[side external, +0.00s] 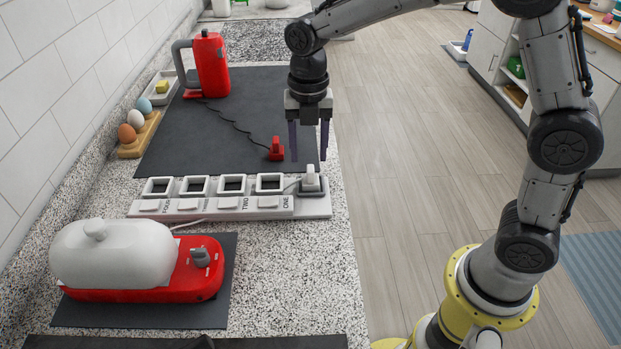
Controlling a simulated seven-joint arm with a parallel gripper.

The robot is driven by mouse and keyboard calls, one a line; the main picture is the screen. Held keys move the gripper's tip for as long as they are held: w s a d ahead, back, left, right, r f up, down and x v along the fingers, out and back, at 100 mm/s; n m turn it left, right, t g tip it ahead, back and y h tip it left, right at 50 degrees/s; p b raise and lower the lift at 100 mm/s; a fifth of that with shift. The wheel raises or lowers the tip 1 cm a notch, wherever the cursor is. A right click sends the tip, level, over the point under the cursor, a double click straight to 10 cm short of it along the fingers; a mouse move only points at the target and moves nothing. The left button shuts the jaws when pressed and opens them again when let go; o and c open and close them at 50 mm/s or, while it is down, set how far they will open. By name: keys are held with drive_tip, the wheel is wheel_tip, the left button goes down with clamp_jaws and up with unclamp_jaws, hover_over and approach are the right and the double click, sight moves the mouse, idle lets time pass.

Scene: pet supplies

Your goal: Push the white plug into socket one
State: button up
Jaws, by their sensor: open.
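The white plug (310,175) stands upright at the right end of the white power strip (313,208), in or on the end position; its seating is hard to tell. A white cord leaves it to the left. Socket one (270,183) appears to be the square-framed opening just left of the plug, near the label "ONE"; it looks empty. My gripper (309,150) points down with dark fingers apart and nothing between them. It appears above and slightly behind the plug, not touching it.
More empty framed sockets (195,185) continue left along the strip. A red plug (277,149) stands on the dark mat (190,135), corded to a red kettle (211,65). A red appliance with a white cover (115,255) sits in front. Eggs (127,133) stand at left.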

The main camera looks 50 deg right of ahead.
sight(310, 169)
drive_tip(key=f, duration=0.5)
drive_tip(key=shift+s+d, duration=0.1)
drive_tip(key=shift+d, duration=0.1)
drive_tip(key=shift+c, duration=0.3)
clamp_jaws()
